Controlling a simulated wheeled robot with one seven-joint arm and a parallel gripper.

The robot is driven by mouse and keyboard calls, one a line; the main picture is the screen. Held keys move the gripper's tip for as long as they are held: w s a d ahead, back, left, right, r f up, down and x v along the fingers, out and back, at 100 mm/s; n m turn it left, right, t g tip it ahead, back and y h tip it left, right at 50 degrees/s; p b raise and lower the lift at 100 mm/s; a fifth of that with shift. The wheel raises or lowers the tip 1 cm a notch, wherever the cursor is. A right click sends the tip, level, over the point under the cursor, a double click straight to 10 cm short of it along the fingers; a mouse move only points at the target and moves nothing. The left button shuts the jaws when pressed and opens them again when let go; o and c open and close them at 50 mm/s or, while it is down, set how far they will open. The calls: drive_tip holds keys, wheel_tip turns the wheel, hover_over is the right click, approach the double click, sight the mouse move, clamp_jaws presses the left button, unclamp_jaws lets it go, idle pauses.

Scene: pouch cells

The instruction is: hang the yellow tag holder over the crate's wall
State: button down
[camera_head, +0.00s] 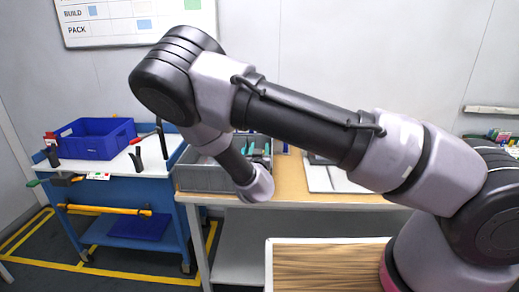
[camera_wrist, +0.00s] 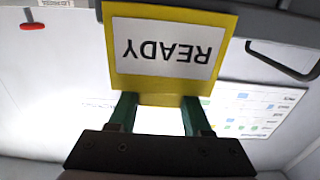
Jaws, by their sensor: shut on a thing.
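The yellow tag holder (camera_wrist: 150,84) carries a white card reading READY, upside down in the wrist view. My gripper (camera_wrist: 159,103) is shut on its edge, with one green finger at each side. A grey rim with a handle-like opening (camera_wrist: 284,62) shows behind the holder at the upper right; I cannot tell for sure whether it is the crate, or whether the holder touches it. In the head view a grey crate (camera_head: 204,180) stands on the table, partly behind my arm. My gripper and the holder are hidden there.
A wooden-topped table (camera_head: 290,185) bears the grey crate and a white board-like thing (camera_head: 322,180). A blue crate (camera_head: 92,146) stands on a blue cart (camera_head: 130,205) at the left. A whiteboard (camera_head: 125,25) hangs on the back wall. My arm crosses above the table.

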drive_tip(key=shift+f, duration=1.85)
drive_tip(key=shift+c, duration=1.3)
unclamp_jaws()
drive_tip(key=s, duration=1.1)
drive_tip(key=shift+a, duration=0.15)
drive_tip(key=shift+w, duration=0.1)
